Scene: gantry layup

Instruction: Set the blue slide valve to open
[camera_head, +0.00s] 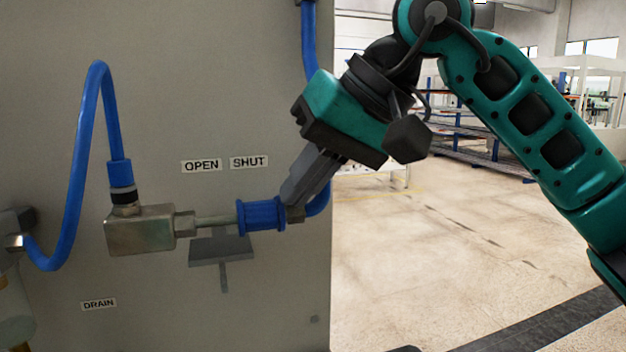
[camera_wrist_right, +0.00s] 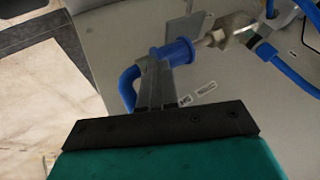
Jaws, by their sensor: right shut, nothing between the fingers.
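A metal block (camera_head: 140,230) holds the rod's left end. My right gripper (camera_head: 295,212) is shut and empty, its fingertips at the right end of the sleeve; I cannot tell whether they touch it. In the right wrist view the shut fingers (camera_wrist_right: 155,75) point at the end of the blue sleeve (camera_wrist_right: 177,52). My left gripper is not in view.
A blue hose (camera_head: 90,130) loops up from the metal block, and another blue hose (camera_head: 309,45) runs down behind my right gripper. A DRAIN label (camera_head: 98,304) is lower left. Open floor (camera_head: 420,260) lies right of the panel.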

